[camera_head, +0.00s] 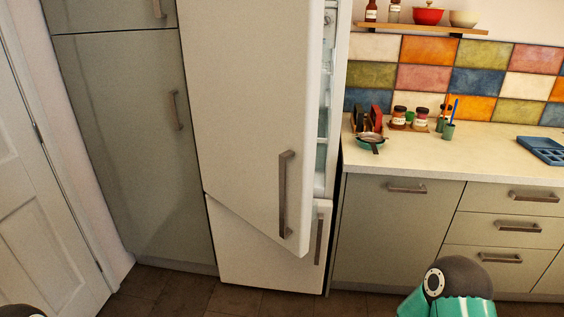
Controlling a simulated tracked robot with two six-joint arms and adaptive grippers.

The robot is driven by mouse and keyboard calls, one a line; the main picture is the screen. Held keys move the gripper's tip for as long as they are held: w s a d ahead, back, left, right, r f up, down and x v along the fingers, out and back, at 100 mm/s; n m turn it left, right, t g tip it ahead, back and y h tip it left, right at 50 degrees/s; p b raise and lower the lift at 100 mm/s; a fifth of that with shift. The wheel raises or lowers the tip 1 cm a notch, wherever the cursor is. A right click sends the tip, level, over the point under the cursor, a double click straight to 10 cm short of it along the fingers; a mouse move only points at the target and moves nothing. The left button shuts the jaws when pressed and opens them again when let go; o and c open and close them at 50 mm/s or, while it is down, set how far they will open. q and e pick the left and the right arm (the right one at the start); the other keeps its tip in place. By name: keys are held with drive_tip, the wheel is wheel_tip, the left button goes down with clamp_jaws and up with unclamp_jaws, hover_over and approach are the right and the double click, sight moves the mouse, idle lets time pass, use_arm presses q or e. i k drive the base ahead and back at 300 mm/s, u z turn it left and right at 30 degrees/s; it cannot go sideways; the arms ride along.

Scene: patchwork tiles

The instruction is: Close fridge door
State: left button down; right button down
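The white upper fridge door (245,110) stands partly open, swung out towards me with its free edge on the right. Its brown vertical handle (284,195) is near that edge, low down. Through the gap the lit fridge interior (325,120) with shelves shows. The lower fridge door (262,255) looks shut, and its handle is partly behind the upper door. A teal and dark part of my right arm shows at the bottom right, and a dark piece of my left arm at the bottom left corner. Neither gripper's fingers are in view, and neither arm part touches the door.
A tall grey-green cabinet (130,120) stands left of the fridge, beside a white room door (40,200). To the right is a counter (420,160) with jars, a pan and a blue tray (541,150). Brown floor tiles (170,290) in front look clear.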

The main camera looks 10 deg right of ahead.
sight(253, 68)
drive_tip(key=u, duration=0.35)
drive_tip(key=i, duration=1.05)
drive_tip(key=z, duration=0.4)
